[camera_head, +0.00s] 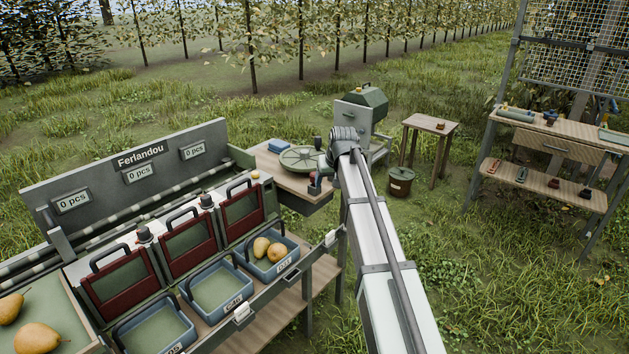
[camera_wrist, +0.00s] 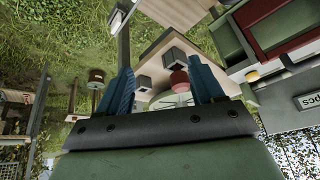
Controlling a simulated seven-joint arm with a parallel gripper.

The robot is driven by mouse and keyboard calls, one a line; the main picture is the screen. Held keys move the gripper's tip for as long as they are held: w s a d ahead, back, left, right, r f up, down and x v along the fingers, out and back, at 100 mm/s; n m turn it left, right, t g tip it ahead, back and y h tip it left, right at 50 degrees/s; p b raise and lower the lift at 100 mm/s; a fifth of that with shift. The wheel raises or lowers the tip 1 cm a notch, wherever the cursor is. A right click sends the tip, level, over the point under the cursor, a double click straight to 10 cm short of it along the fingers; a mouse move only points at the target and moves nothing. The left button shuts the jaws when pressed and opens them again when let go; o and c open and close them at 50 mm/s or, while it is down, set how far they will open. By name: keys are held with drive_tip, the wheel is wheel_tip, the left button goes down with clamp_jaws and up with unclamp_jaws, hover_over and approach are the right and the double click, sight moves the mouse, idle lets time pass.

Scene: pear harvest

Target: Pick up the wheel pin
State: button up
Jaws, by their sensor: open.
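A red-knobbed piece, which may be the wheel pin, shows in the wrist view (camera_wrist: 178,80) beside a grey block. It also shows small in the head view (camera_head: 315,178), at the table's near edge. The pale green wheel (camera_head: 301,158) lies flat on the small table; part of it shows in the wrist view (camera_wrist: 172,98). My gripper (camera_wrist: 160,70) is open, and its two blue fingers stand apart. The red knob appears between them, nearer the right finger; I see no contact. In the head view my arm's end partly hides the gripper and the wheel's right side.
A blue box (camera_head: 279,146) and a dark upright knob (camera_head: 317,143) are near the wheel. The sorting stand (camera_head: 120,165) with blue trays and pears is at left. A green-lidded machine (camera_head: 362,108), a bucket (camera_head: 400,182) and a stool (camera_head: 430,125) stand beyond.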

approach(313, 174)
drive_tip(key=s+d, duration=0.2)
drive_tip(key=d, duration=0.1)
drive_tip(key=w+r+n, duration=0.2)
drive_tip(key=w+r, duration=0.1)
drive_tip(key=a+f+n, duration=0.1)
drive_tip(key=f, duration=0.1)
drive_tip(key=w+a+f+n, duration=0.1)
drive_tip(key=f, duration=0.2)
drive_tip(key=w+a+f+g+y, duration=0.1)
drive_tip(key=f, duration=0.2)
drive_tip(key=shift+f+n, duration=0.15)
drive_tip(key=shift+n, duration=0.25)
drive_tip(key=shift+d+x, duration=0.15)
drive_tip(key=shift+x, duration=1.2)
drive_tip(key=shift+d+x, duration=0.2)
drive_tip(key=shift+x, duration=1.15)
drive_tip(key=c, duration=1.1)
